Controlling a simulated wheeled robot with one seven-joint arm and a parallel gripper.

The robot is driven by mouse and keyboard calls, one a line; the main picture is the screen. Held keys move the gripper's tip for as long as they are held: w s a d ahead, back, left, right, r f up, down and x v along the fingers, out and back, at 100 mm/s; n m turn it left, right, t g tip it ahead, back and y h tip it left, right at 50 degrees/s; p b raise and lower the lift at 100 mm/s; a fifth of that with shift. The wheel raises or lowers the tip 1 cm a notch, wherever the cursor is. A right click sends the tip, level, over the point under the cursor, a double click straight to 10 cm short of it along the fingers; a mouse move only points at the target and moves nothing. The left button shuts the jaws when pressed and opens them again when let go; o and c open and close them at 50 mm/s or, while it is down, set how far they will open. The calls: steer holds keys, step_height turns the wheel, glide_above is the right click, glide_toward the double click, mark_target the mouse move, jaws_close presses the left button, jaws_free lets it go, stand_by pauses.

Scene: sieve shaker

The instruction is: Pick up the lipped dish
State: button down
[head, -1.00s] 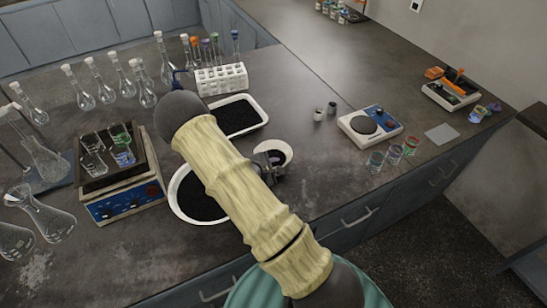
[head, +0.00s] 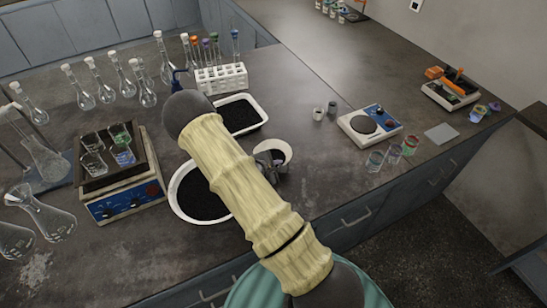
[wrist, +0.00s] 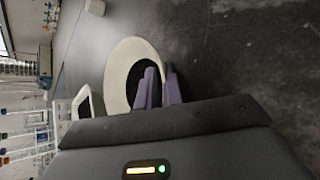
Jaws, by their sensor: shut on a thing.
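The small white round dish (head: 287,149), which I take as the lipped dish, stands on the dark bench with dark contents inside. In the wrist view the dish (wrist: 124,58) shows as a pale, wide-rimmed oval around a dark middle. My gripper (head: 276,161) is at its near side, partly hidden by my arm. In the wrist view the purple fingers of my gripper (wrist: 160,90) are close together at the dish's edge, shut on its wall. I cannot tell whether the dish is clear of the bench.
A large white oval dish (head: 172,196) of black grains lies left of my gripper, partly behind my arm. A white rectangular tray (head: 262,113) of black grains lies behind. A balance (head: 358,130) and small glasses (head: 394,154) stand right. A shaker (head: 125,200) stands left.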

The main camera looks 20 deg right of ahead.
step_height(320, 180, up, 10)
steer(key=shift+p, duration=0.45)
stand_by(0.9)
